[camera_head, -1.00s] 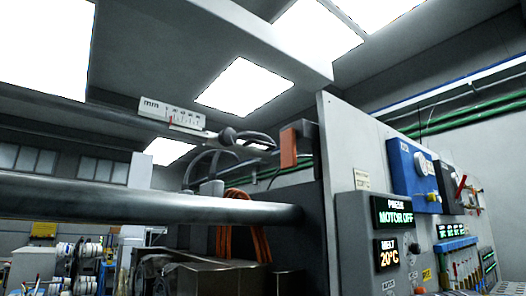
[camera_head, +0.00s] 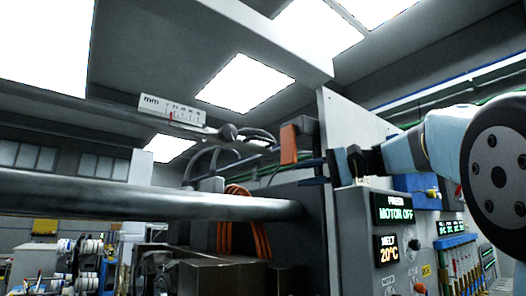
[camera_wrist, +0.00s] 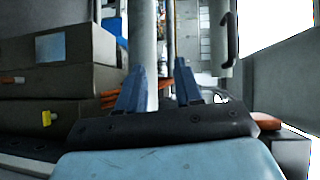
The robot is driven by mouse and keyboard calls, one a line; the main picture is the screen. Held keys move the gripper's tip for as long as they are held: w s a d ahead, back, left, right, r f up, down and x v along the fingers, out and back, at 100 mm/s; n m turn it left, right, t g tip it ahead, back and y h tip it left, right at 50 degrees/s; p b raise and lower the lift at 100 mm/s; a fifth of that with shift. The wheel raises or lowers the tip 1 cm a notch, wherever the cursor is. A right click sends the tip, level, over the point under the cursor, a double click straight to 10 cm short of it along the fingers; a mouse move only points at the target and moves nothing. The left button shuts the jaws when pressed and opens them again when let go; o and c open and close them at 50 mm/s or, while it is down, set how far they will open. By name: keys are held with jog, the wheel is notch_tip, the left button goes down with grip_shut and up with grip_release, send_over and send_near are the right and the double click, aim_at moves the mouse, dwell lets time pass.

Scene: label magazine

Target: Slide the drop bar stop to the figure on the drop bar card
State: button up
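A white scale marked "mm" (camera_head: 172,110) with a thin red pointer (camera_head: 171,118) is high at left centre in the head view; its figures are too small to read surely. An orange block (camera_head: 289,144) in a dark bracket hangs at the panel's left edge; I cannot tell whether it is the drop bar stop. My gripper (camera_head: 302,172) is just below the block, apart from it, pointing left. In the wrist view its two blue fingers (camera_wrist: 158,84) are spread with nothing between them. I cannot identify the drop bar card now.
A thick grey horizontal bar (camera_head: 140,203) crosses the left half. The control panel shows a "MOTOR OFF" display (camera_head: 393,208) and "MELT 20°C" (camera_head: 388,249). Orange cables (camera_head: 248,222) hang behind the bar. Brown-grey boxes (camera_wrist: 60,65) fill the wrist view's left.

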aim_at(268, 142)
notch_tip(268, 142, up, 8)
jog(key=w+d+n+g+y, duration=0.1)
jog(key=d+n+g+y, duration=0.1)
jog(key=d+y, duration=0.1)
jog(key=w+a, duration=0.1)
jog(key=a, duration=0.3)
jog(key=w+a+r, duration=0.1)
jog(key=a, duration=0.4)
jog(key=a+r, duration=0.1)
jog(key=a, duration=0.3)
jog(key=shift+w+a, duration=0.15)
jog(key=shift+w, duration=0.25)
jog(key=shift+c, duration=0.5)
jog(key=shift+f, duration=0.1)
grip_shut()
